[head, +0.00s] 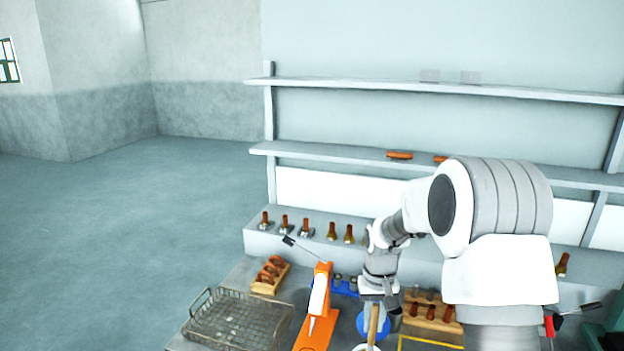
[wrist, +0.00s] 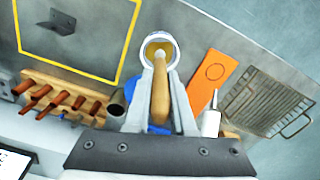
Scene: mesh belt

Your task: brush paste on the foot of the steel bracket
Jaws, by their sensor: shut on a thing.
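My gripper (wrist: 160,80) is shut on the wooden handle of a brush (wrist: 160,98); the handle also shows below my gripper (head: 379,297) in the head view. In the wrist view the handle points at a round white pot (wrist: 172,42) with a tan inside. The brush's bristle end cannot be made out, so I cannot tell whether it is in the pot. In the head view only the pot's rim (head: 366,348) shows at the bottom edge. A small dark grey piece, likely the steel bracket (wrist: 62,21), lies inside a yellow outline in the wrist view.
The yellow outline (head: 430,340) is on the bench right of my gripper. A wire mesh tray (head: 237,322) and an orange stand (head: 318,335) are to the left. A wooden rack (head: 432,323) is close on the right. A blue round thing (head: 373,324) is behind the handle.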

